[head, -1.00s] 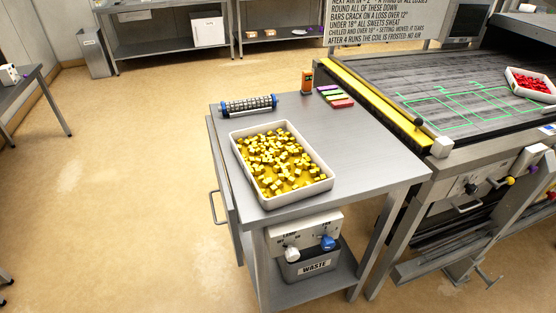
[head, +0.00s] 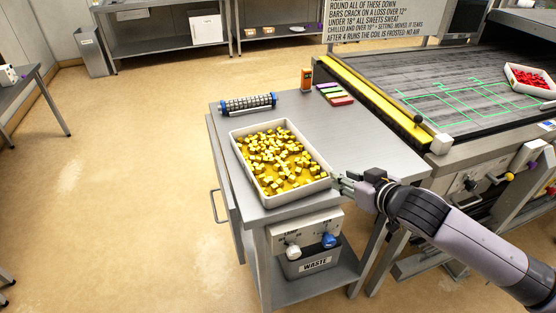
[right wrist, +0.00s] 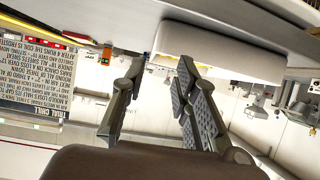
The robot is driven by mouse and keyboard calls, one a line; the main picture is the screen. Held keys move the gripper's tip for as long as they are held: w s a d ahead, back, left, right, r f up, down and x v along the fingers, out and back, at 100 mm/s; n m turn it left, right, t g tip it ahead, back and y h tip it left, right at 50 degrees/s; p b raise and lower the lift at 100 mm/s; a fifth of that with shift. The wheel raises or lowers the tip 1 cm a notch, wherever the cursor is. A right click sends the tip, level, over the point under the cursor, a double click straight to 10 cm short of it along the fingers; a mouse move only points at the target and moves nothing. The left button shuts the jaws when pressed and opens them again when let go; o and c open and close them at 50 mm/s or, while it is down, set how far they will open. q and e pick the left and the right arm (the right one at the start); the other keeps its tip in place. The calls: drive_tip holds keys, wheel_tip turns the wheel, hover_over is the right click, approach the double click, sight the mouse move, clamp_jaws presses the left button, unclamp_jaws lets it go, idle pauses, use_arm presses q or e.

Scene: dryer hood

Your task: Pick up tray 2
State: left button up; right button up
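A white tray (head: 308,187) full of yellow pieces sits on the grey metal table. Another white tray (head: 519,83) with red pieces sits on the dark bed at the far right. No number is legible on either tray. My right gripper (head: 339,181) is at the right front corner of the yellow-filled tray. In the right wrist view my gripper's fingers (right wrist: 160,74) are spread, with the white tray side (right wrist: 215,48) just beyond them. Nothing shows gripped, and I cannot tell whether a finger touches the rim. My left gripper is not in view.
A ribbed roller (head: 248,104), an orange device (head: 307,79) and coloured blocks (head: 335,94) lie at the table's back. The table (head: 365,145) is bare right of the tray.

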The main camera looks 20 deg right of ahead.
wheel_tip(320, 180, up, 4)
drive_tip(key=w, duration=0.2)
drive_tip(key=p, duration=0.3)
approach(310, 145)
drive_tip(key=shift+t, duration=0.4)
drive_tip(key=x, duration=0.4)
drive_tip(key=shift+d, duration=0.3)
drive_tip(key=shift+w+a+f, duration=0.1)
drive_tip(key=shift+w+f, duration=0.1)
drive_tip(key=shift+w, duration=0.25)
drive_tip(key=p+x, duration=0.1)
drive_tip(key=x, duration=0.2)
drive_tip(key=shift+a+f, duration=0.15)
drive_tip(key=shift+f, duration=0.1)
drive_tip(key=shift+w+f+p, duration=0.3)
drive_tip(key=shift+w, duration=0.2)
clamp_jaws()
